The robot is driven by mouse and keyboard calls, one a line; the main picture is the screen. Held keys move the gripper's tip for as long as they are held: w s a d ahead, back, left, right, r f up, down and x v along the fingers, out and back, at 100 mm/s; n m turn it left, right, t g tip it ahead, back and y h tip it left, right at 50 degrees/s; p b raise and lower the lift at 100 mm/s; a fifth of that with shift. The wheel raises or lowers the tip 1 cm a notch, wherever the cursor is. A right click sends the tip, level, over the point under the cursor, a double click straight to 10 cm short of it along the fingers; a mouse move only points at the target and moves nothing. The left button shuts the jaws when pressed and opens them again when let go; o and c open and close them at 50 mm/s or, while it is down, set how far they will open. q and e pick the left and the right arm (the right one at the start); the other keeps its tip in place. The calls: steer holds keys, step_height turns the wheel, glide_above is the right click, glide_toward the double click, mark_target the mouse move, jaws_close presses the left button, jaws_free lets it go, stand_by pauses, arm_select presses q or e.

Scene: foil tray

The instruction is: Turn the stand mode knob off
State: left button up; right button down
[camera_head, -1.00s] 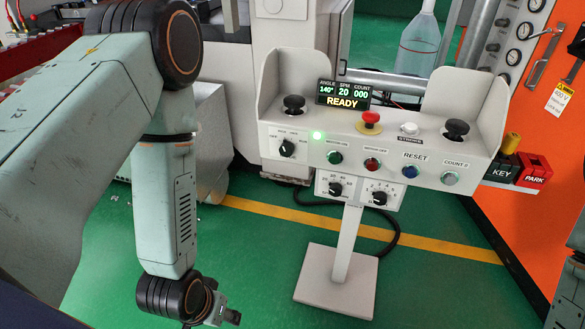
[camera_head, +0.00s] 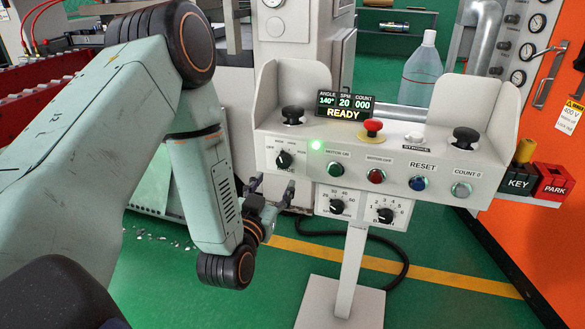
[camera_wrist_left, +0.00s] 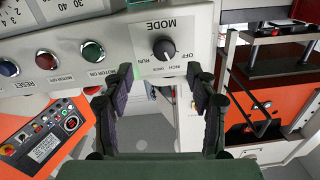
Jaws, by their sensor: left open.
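The black mode knob (camera_head: 284,160) sits at the left end of the white control stand's front panel, with OFF printed to its left. It also shows in the left wrist view (camera_wrist_left: 164,49), where the panel appears upside down with MODE above the knob and OFF to its right. Its exact pointer setting is too small to tell. My left gripper (camera_head: 272,191) is just below and left of the knob in the head view. In the left wrist view its open, empty fingers (camera_wrist_left: 162,84) straddle the space below the knob, apart from it. My right gripper is not in view.
The control stand (camera_head: 395,160) also carries a red mushroom button (camera_head: 373,126), black palm buttons, a READY display (camera_head: 345,105) and two lower knobs. Key and park blocks (camera_head: 552,182) stick out at the right. Green floor is open around the stand's foot.

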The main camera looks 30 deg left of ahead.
mark_target(283, 163)
arm_select(q)
steer(key=x, duration=0.2)
steer(key=b+x, duration=0.1)
steer(key=x, duration=0.2)
steer(key=b+x, duration=0.1)
steer(key=x, duration=0.2)
steer(key=shift+s+a+r, duration=0.1)
steer(key=shift+a+r, duration=0.05)
steer(key=shift+a, duration=0.1)
steer(key=shift+s, duration=0.1)
steer(key=c, duration=1.2)
